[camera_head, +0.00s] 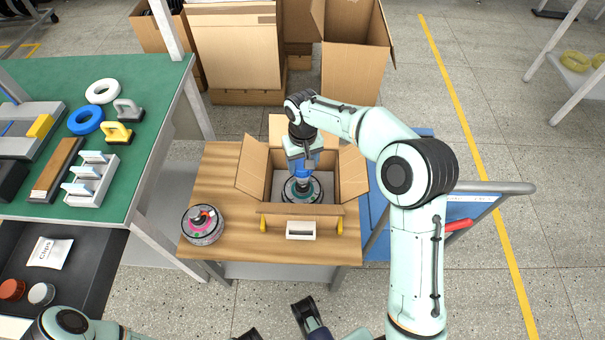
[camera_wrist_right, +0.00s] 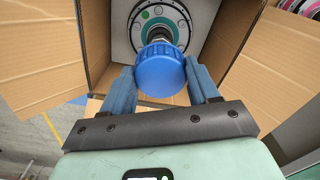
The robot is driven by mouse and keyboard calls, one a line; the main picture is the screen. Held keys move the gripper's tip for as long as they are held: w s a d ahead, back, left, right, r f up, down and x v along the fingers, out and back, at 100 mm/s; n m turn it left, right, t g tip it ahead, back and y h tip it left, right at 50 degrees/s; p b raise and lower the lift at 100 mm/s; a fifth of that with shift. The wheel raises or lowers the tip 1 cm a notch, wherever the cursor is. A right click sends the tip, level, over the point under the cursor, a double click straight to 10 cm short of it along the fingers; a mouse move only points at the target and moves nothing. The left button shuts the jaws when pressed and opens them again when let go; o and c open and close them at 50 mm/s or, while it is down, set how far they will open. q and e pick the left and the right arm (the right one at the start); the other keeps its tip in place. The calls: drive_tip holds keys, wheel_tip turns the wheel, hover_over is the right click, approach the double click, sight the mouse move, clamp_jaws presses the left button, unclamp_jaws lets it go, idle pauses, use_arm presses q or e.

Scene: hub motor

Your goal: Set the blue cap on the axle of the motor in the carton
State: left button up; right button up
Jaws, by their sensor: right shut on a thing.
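The open carton (camera_head: 250,175) stands on the wooden table top. The motor (camera_head: 290,196), a round grey and green hub with a dark upright axle, sits inside it; its hub also shows in the right wrist view (camera_wrist_right: 180,14). My right gripper (camera_head: 302,164) reaches down into the carton from above. Its fingers are shut on the blue cap (camera_wrist_right: 160,68), which also shows in the head view (camera_head: 303,171). The cap is in line with the axle and hides its end. I cannot tell whether they touch.
The carton's flaps are spread open around my right gripper. A green bench (camera_head: 140,75) with rings and handled blocks is on the left. Larger cartons (camera_head: 235,50) stand behind.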

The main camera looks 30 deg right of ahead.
sight(302, 174)
wheel_tip(302, 174, down, 6)
drive_tip(key=shift+r+b, duration=0.1)
drive_tip(key=shift+b, duration=0.35)
drive_tip(key=o, duration=1)
wheel_tip(302, 174, up, 12)
drive_tip(key=shift+r+p, duration=0.1)
drive_tip(key=shift+p, duration=1)
